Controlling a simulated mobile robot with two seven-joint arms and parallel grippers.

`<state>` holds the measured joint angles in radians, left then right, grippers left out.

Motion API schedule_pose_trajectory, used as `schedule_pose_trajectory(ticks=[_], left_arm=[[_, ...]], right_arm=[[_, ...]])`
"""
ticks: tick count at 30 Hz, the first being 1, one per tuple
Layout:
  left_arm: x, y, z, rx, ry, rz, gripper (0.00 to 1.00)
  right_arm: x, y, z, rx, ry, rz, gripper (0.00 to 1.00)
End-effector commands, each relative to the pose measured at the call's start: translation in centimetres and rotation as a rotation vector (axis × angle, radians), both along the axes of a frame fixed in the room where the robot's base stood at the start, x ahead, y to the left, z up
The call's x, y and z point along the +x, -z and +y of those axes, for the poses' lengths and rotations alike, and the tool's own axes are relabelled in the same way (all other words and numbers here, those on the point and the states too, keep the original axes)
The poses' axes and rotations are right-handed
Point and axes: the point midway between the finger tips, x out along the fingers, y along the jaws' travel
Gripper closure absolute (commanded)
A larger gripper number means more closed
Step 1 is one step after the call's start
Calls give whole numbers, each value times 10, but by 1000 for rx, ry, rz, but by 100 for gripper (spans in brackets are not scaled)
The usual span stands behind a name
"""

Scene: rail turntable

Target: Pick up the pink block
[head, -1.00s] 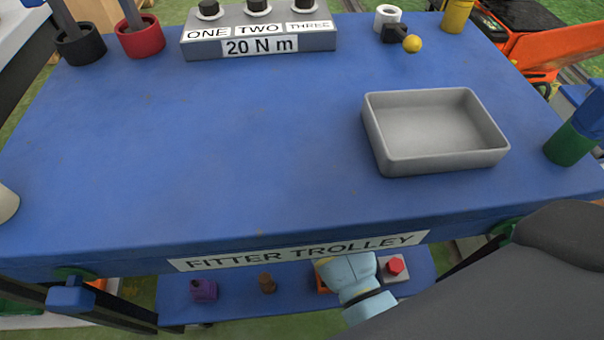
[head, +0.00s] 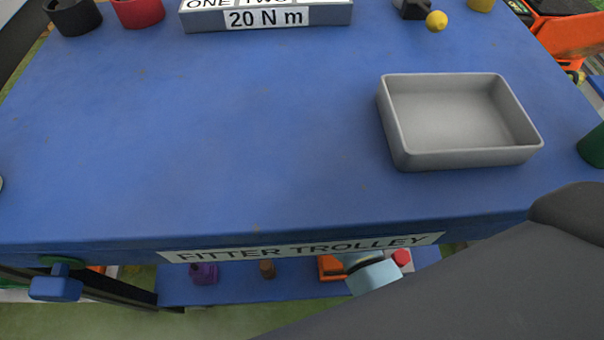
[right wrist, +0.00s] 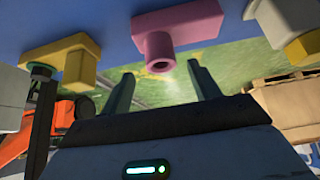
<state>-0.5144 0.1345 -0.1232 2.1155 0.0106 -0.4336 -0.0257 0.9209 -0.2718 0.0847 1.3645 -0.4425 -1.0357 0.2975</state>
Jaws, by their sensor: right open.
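The pink block (right wrist: 188,25) shows in the right wrist view, a flat plate with a hollow round boss pointing toward the camera. It sits against a blue surface at the top of that view. My right gripper (right wrist: 160,69) is open and empty. Its two fingers are spread either side of the boss in the picture, apart from the block. In the head view I cannot pick out the pink block with certainty; the pale blue end of my right arm (head: 372,277) reaches under the trolley's front edge, and its fingertips are hidden. My left gripper is not in view.
In the right wrist view a yellow block (right wrist: 72,58) is left of the pink one, and a grey block (right wrist: 285,15) is right. The head view shows a grey tray (head: 455,158) on the blue trolley top (head: 220,130) and a purple piece (head: 204,273) on the lower shelf.

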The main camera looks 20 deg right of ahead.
Motion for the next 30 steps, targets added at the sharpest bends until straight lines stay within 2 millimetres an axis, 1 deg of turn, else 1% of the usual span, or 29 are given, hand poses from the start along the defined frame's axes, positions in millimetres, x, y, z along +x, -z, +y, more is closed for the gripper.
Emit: schedule_pose_trajectory(ticks=[1, 3, 9, 12, 19, 20, 30], left_arm=[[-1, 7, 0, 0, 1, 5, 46], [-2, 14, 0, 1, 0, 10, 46], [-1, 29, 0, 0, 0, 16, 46], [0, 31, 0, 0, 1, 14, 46], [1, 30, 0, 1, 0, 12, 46], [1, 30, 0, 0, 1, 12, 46], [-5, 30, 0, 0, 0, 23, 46]], right_arm=[[3, 9, -1, -1, 0, 3, 38], [10, 18, -2, -1, 0, 3, 38], [23, 37, -5, -1, 0, 5, 38], [26, 40, -6, 0, 1, 3, 38], [27, 38, -6, 0, 0, 1, 38], [27, 38, -6, 0, 0, 1, 41], [26, 38, -6, 1, 0, 2, 86]])
